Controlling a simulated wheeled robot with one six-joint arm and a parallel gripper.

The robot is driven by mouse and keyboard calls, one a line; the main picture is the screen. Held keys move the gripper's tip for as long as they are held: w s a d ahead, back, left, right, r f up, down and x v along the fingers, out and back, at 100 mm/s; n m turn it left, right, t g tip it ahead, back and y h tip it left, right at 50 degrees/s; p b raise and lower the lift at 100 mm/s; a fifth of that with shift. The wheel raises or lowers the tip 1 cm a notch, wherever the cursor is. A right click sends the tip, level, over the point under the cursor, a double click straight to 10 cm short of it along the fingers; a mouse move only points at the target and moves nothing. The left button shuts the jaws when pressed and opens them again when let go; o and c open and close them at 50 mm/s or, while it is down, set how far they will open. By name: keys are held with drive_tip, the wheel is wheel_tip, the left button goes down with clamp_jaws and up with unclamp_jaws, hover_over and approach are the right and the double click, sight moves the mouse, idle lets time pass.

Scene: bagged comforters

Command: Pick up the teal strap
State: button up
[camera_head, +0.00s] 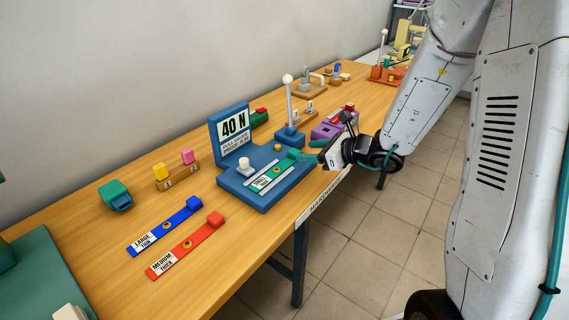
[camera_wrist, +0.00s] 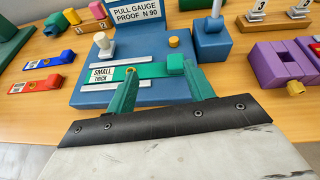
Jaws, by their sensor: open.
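The teal strap (camera_head: 268,176) lies flat on the blue pull gauge base (camera_head: 259,204), between two pale rails. Its label reads SMALL THICK, and a raised block ends it on the side toward my gripper. In the wrist view the strap (camera_wrist: 148,70) runs across the base, with its end block (camera_wrist: 175,64) at the right. My gripper (camera_head: 308,151) is open at the base's right edge, its green fingers reaching toward the strap. In the wrist view the fingertips stand apart near the strap, the right one close to the end block. I cannot tell whether they touch it.
The upright 40 N sign (camera_head: 234,125) stands behind the strap. A blue strap (camera_head: 168,224) and a red strap (camera_head: 187,246) lie on the left. A white-knobbed post (camera_head: 289,105) and a purple block (camera_head: 325,130) stand nearby. The table's front edge is close.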

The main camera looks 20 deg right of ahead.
sight(294, 150)
drive_tip(key=shift+w+d+f+m+h, duration=0.35)
drive_tip(key=shift+d+f+m, duration=0.15)
drive_tip(key=shift+f, duration=0.15)
drive_tip(key=shift+w+f, duration=0.25)
drive_tip(key=x, duration=0.7)
drive_tip(key=shift+w+d+r, duration=0.1)
drive_tip(key=shift+w+r, duration=0.05)
drive_tip(key=shift+w, duration=0.2)
drive_tip(key=c, duration=1)
drive_tip(key=shift+r+t, duration=0.15)
drive_tip(key=shift+t, duration=0.15)
drive_tip(key=shift+c, duration=0.2)
